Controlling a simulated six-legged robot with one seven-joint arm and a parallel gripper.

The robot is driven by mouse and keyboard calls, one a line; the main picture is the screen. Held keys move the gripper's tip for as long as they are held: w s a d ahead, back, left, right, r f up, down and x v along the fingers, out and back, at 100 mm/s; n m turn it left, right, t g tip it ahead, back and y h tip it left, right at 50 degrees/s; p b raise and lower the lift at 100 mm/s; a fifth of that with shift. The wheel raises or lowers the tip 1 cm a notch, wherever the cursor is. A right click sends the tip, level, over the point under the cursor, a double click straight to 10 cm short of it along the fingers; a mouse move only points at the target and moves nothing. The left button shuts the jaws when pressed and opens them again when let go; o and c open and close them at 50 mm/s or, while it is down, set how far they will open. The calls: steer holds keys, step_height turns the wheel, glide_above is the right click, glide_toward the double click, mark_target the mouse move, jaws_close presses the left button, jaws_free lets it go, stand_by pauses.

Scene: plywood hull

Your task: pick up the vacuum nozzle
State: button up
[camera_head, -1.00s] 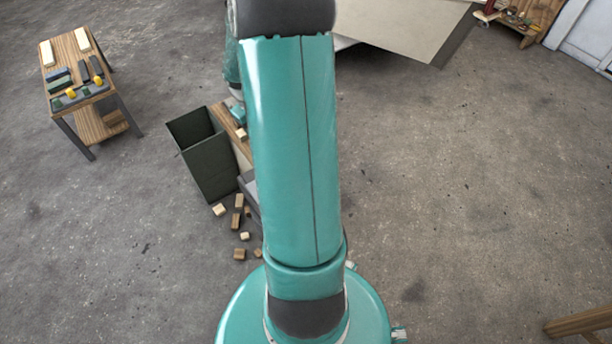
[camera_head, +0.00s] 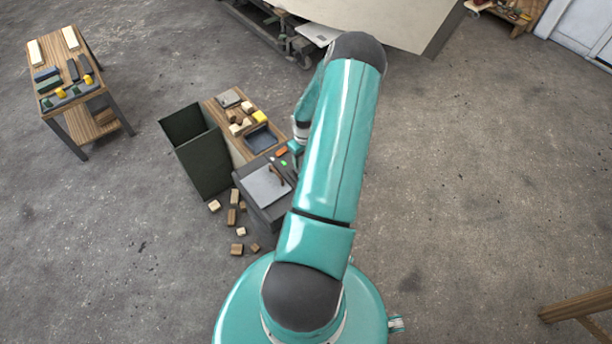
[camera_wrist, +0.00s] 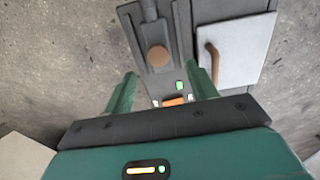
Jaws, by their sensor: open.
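My gripper (camera_wrist: 161,80) is open in the wrist view, its two green fingers apart with nothing between the tips. Ahead of the tips is a dark grey piece with a tube and a round brown end (camera_wrist: 158,58), which may be the vacuum nozzle; I cannot tell for sure. A bent brown handle (camera_wrist: 212,62) lies on a light grey panel (camera_wrist: 240,52) to its right. In the head view the gripper is mostly hidden behind my arm, beside the dark cabinet (camera_head: 250,204) with the light panel on top.
A wooden top (camera_head: 226,116) with blocks and a dark tray (camera_head: 261,138) adjoins the cabinet. A dark open bin (camera_head: 198,155) stands left, with several blocks on the floor. A small table (camera_head: 82,100) is further left.

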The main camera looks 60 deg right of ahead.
steer(key=shift+d+f, duration=0.15)
steer(key=shift+f, duration=3.45)
steer(key=c, duration=1.1)
steer(key=shift+r, duration=0.5)
step_height(320, 180, up, 2)
steer(key=shift+r, duration=0.25)
steer(key=w+a+r, duration=0.9)
steer(key=a, duration=0.1)
steer(key=shift+a+r, duration=0.3)
steer(key=shift+a, duration=0.1)
